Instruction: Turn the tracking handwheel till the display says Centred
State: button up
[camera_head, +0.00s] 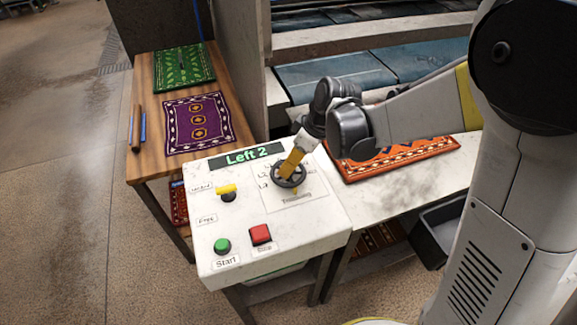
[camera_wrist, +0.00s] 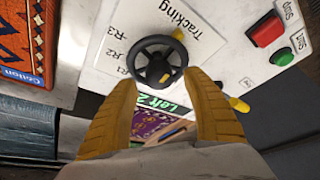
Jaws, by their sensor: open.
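The black tracking handwheel (camera_head: 289,176) sits on top of the white control box (camera_head: 215,259), on a plate marked Tracking. The green-lit display (camera_head: 246,156) on the box reads "Left 2". My gripper (camera_head: 297,160) points down at the handwheel from above, its yellow fingers overlapping it in the head view. In the wrist view my gripper (camera_wrist: 160,82) is open, with one fingertip on either side of the handwheel (camera_wrist: 157,62). I cannot tell whether the fingers touch the rim. A small yellow mark (camera_wrist: 178,34) shows at the wheel's edge, and R2 and R3 labels stand beside it.
A yellow-handled lever (camera_head: 227,190), a green Start button (camera_head: 222,245) and a red Stop button (camera_head: 260,234) share the box top. An orange rug (camera_head: 395,157) lies on the bench right of the box. Purple (camera_head: 198,122) and green (camera_head: 183,67) rugs lie on a wooden table behind.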

jog(key=shift+b+x, duration=0.3)
jog(key=shift+x, duration=1.05)
jog(key=c, duration=1.2)
jog(key=shift+o, duration=0.2)
jog(key=m+t, duration=0.1)
jog(key=m, duration=0.2)
jog(key=m+h, duration=0.1)
jog(key=m, duration=0.1)
jog(key=shift+m+t+b, duration=0.3)
jog(key=shift+m+t, duration=0.1)
jog(key=m+h, duration=0.1)
jog(key=m, duration=0.2)
jog(key=m+h, duration=0.1)
jog(key=m, duration=0.1)
jog(key=shift+m+t+h, duration=0.3)
jog(key=shift+m, duration=0.1)
